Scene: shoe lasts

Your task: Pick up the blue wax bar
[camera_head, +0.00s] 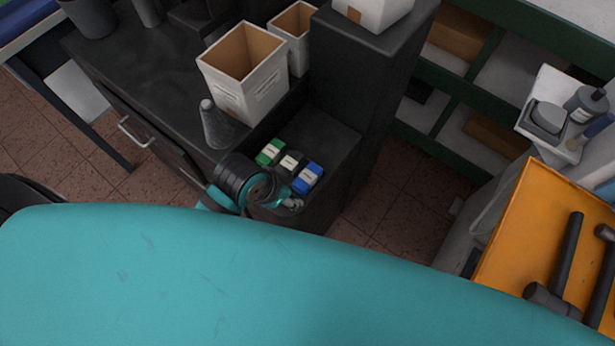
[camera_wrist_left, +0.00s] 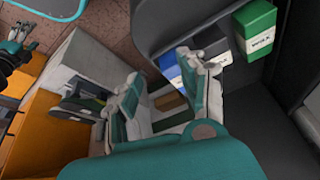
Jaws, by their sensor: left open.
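The blue wax bar (camera_head: 309,177) lies on the low dark shelf, at the right end of a row with a black bar (camera_head: 292,162) and a green bar (camera_head: 270,151). My left gripper (camera_head: 291,203) is just below and left of the blue bar in the head view, partly hidden by my arm. In the left wrist view its fingers (camera_wrist_left: 165,88) are spread with nothing gripped. There the blue bar (camera_wrist_left: 170,66) shows beyond the fingers, partly covered by the right-hand finger. My right gripper (camera_wrist_left: 20,38) shows small at the upper left of the left wrist view.
The green bar (camera_wrist_left: 253,30) stands against a dark wall. An orange table (camera_head: 515,225) with hammers is at right. My teal arm fills the head view's lower part.

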